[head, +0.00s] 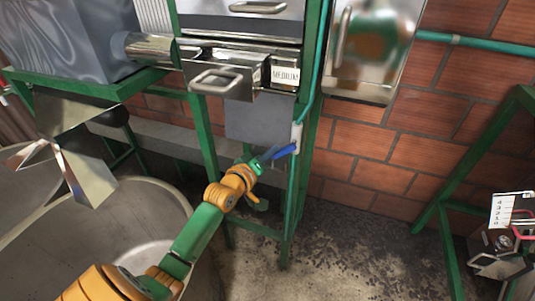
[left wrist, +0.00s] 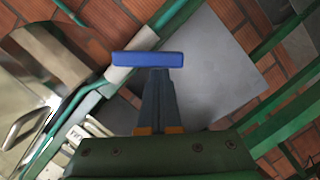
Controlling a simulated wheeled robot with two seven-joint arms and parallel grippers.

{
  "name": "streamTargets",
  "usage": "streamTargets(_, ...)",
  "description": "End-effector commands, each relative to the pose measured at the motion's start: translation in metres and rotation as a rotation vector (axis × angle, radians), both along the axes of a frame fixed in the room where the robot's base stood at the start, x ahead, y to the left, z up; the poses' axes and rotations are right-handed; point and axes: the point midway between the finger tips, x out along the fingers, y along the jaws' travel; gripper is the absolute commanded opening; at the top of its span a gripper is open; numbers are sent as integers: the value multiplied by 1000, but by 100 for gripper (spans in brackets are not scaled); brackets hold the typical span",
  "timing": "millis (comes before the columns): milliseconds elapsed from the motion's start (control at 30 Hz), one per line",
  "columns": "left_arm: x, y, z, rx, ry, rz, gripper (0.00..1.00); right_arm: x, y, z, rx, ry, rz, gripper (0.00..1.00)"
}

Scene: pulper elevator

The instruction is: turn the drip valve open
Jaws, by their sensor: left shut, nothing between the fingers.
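The drip valve has a blue lever handle (head: 285,151) on a thin teal pipe (head: 306,105) beside the green frame post. In the left wrist view the blue handle (left wrist: 148,58) lies across the picture, just beyond my fingertips. My left gripper (head: 268,156) reaches in from the lower left, with its fingertips close to the handle. In the left wrist view my left gripper (left wrist: 157,75) is shut with nothing between its fingers. I cannot tell whether the fingertips touch the handle. A pale valve body (left wrist: 117,78) sits on the pipe behind the handle. My right gripper is not in view.
A metal drawer labelled MEDIUM (head: 284,75) is above the arm. A shiny metal box (head: 370,45) hangs at the upper right. Green frame legs (head: 210,140) stand close to my arm. A large round vat (head: 130,235) is at the lower left. Floor at centre right is clear.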

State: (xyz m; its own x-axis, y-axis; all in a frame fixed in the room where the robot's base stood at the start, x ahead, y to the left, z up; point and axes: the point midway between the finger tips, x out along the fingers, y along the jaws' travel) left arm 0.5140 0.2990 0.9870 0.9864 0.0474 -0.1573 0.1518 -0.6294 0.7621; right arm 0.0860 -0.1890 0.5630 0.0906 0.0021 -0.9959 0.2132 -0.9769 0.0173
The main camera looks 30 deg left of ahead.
Motion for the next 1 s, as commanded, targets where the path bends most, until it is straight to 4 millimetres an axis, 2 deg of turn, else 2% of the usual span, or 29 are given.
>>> streamTargets(200,9,-3,-12,-149,-35,-1,0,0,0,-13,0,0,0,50)
streamTargets(600,12,-12,-27,-485,-115,0,0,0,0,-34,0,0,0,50)
streamTargets(1000,13,-20,-32,-676,-162,0,0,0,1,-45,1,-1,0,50)
